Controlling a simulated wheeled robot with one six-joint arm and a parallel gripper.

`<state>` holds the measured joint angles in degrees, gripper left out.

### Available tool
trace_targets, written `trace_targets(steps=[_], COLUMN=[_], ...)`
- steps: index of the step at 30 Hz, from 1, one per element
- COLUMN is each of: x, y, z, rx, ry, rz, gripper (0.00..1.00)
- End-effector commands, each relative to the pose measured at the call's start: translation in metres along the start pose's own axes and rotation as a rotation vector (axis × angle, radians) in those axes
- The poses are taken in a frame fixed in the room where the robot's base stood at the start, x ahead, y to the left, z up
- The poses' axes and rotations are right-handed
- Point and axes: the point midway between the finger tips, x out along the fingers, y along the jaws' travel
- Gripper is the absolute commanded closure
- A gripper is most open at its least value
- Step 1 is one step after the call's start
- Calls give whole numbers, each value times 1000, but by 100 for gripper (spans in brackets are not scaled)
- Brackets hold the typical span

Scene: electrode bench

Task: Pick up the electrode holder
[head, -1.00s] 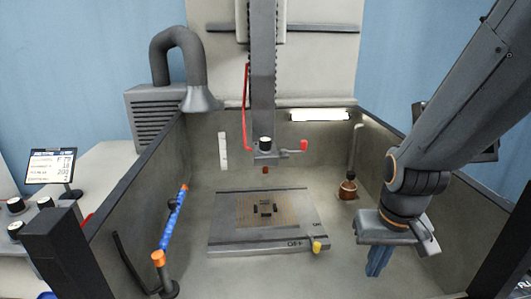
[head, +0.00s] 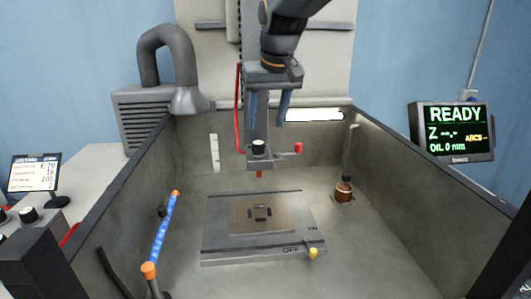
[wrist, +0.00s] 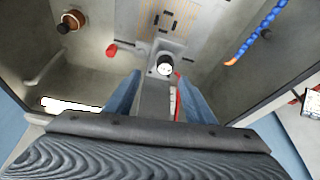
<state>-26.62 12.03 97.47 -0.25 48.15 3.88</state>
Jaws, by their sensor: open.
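My gripper (head: 268,112) is open and empty, pointing down, high in front of the grey vertical column at the back. In the wrist view its two blue fingers (wrist: 158,88) show on either side of the column, apart. A copper-coloured cylinder with a dark top (head: 343,190), which looks like the electrode holder, stands upright on the tank floor at right. It also shows at the upper left of the wrist view (wrist: 68,23), well away from my fingers. A small copper-red tip (head: 259,174) shows below the column's head (head: 262,160); I cannot tell what it belongs to.
The column's head carries a red knob (head: 298,148) on a side arm. A slotted plate (head: 225,250) with a yellow-knobbed ON/OFF lever (head: 313,254) lies on the floor. A blue segmented hose (head: 163,230) stands at left. Tank walls surround everything; floor at front right is clear.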

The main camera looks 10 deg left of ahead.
Motion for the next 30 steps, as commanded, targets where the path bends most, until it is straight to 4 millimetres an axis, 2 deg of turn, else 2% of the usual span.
trace_targets(steps=[11,21,30], x=[29,70,76], y=[-8,-12,-13], z=[-3,-2,-2], rx=[-8,-6,-7], ry=[0,1,3], rz=[-3,-2,-3], gripper=[51,51,51])
